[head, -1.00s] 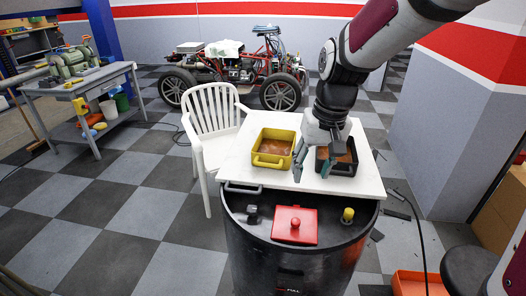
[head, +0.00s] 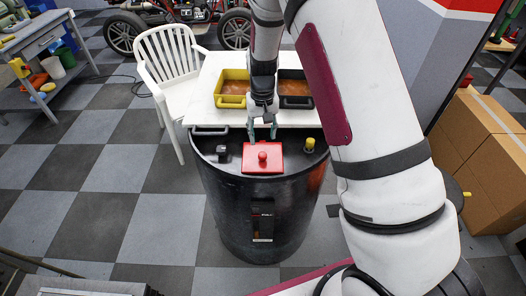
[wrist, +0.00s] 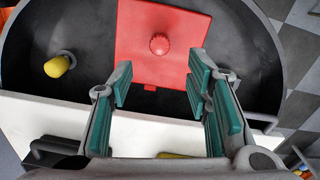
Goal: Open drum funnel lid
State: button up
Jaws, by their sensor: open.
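The black drum (head: 255,215) stands upright on the floor. A red square lid (head: 248,165) lies flat and shut on its top, with a round red knob (head: 262,158) at its middle. In the wrist view the lid (wrist: 135,40) and knob (wrist: 160,43) lie beyond my fingertips. My gripper (head: 262,136) is open and empty, above the far edge of the lid. In the wrist view my gripper (wrist: 157,80) points its teal-padded fingers at the lid's edge, apart from the knob. Whether a fingertip touches the lid cannot be told.
A white table (head: 215,72) stands right behind the drum, with a yellow bin (head: 232,101) and a black bin (head: 297,102) on it. A yellow-capped fitting (head: 309,144) and a small black fitting (head: 221,153) flank the lid. A white chair (head: 170,60) is at left.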

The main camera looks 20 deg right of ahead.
aim_at(262, 154)
notch_tip(262, 154, down, 9)
jog(key=shift+r+p, duration=0.1)
jog(key=shift+p, duration=0.4)
jog(key=shift+c, duration=0.4)
grip_shut()
